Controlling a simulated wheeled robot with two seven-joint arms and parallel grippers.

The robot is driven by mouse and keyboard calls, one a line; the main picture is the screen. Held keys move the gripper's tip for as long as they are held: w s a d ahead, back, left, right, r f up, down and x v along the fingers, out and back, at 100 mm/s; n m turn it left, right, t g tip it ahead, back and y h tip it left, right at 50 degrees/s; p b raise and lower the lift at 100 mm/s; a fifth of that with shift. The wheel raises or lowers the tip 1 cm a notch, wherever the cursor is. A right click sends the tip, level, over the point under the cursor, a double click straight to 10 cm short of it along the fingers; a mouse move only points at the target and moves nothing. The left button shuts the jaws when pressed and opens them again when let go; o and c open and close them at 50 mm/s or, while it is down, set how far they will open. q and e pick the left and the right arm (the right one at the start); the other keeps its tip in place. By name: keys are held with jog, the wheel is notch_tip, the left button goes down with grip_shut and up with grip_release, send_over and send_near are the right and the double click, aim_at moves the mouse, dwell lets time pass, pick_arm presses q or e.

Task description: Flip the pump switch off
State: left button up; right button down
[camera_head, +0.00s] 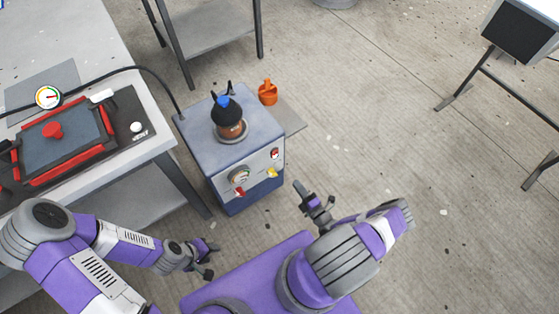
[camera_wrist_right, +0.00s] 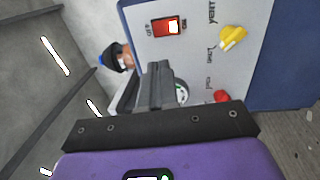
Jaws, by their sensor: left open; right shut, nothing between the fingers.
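My left gripper (camera_head: 211,261) is open and empty, low in front of the box.
The panel also has a gauge (camera_head: 238,175), a yellow valve handle (camera_head: 271,173) and a red one (camera_head: 240,192). A dark-topped jar (camera_head: 230,126) stands on the box. A workbench with a red-edged mould (camera_head: 62,145) is left; a hose runs to the box.

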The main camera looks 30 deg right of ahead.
aim_at(275, 154)
jog(key=shift+d, duration=0.1)
jog(key=w+b, duration=0.1)
jog(key=w, duration=0.3)
jog(key=w+r+b, duration=0.1)
jog(key=w, duration=0.4)
jog(key=w+a, duration=0.1)
jog(key=w, duration=0.3)
jog(key=shift+w+r+b, duration=0.3)
jog(key=shift+w+b, duration=0.1)
pick_arm(q)
notch_tip(275, 154, down, 3)
jog(key=shift+r, duration=0.1)
